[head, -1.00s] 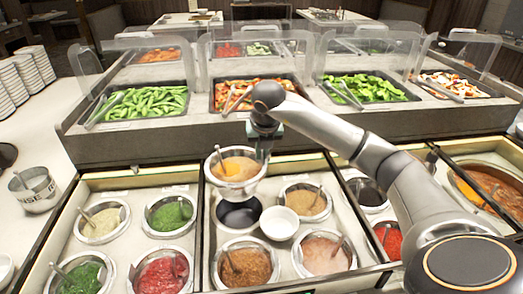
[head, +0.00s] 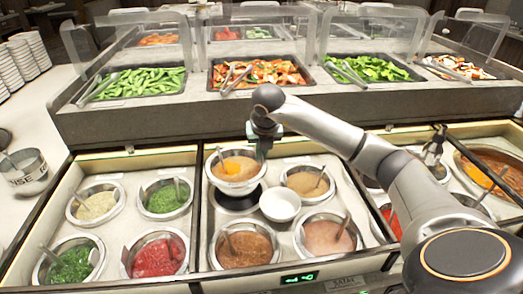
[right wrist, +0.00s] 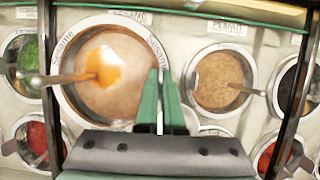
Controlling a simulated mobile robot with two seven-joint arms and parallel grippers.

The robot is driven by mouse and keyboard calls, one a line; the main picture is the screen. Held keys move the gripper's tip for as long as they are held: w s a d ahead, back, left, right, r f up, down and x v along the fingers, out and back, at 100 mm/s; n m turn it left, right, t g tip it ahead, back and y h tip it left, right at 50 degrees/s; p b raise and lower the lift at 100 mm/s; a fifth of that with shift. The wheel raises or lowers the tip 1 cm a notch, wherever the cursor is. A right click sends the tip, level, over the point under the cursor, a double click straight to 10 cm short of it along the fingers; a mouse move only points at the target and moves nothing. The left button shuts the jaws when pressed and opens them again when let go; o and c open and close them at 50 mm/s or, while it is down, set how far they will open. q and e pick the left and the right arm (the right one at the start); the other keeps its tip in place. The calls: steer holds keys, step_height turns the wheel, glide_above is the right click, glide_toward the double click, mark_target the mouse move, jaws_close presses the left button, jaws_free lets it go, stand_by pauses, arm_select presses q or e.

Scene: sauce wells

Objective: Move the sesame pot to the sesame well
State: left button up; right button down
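The sesame pot (head: 237,172) is a silver-rimmed pot of tan sauce with an orange patch and a ladle. "Sesame" is written on its rim in the right wrist view (right wrist: 105,75). My right gripper (head: 262,152) is shut on the right side of its rim; its green fingers (right wrist: 160,103) show in the right wrist view. The pot looks roughly level, above a dark empty round well (head: 238,204) in the middle section. The well's back part is hidden by the pot, and I cannot tell how large the gap is. My left gripper is out of view.
A white bowl (head: 280,204) stands close to the right of the empty well. Pots of brown sauce (head: 245,248), pinkish sauce (head: 328,237) and tan sauce (head: 307,182) surround it. Red (head: 155,256) and green (head: 166,198) pots are left. Vegetable trays (head: 260,74) stand behind.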

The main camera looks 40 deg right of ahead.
mark_target(261, 162)
step_height(261, 162, down, 2)
steer(key=shift+w+b, duration=0.1)
steer(key=shift+b, duration=0.65)
steer(key=shift+f+b, duration=0.95)
steer(key=shift+f, duration=0.3)
steer(key=shift+f+b, duration=0.7)
steer(key=shift+f, duration=0.25)
steer(key=shift+f+b, duration=0.55)
steer(key=shift+f, duration=0.2)
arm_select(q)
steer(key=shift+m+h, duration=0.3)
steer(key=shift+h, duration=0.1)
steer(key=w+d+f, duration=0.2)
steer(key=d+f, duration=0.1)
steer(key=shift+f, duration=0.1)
arm_select(e)
steer(key=shift+f, duration=0.25)
arm_select(q)
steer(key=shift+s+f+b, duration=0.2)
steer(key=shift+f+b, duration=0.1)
steer(key=shift+b, duration=0.15)
arm_select(e)
steer(key=shift+f, duration=0.35)
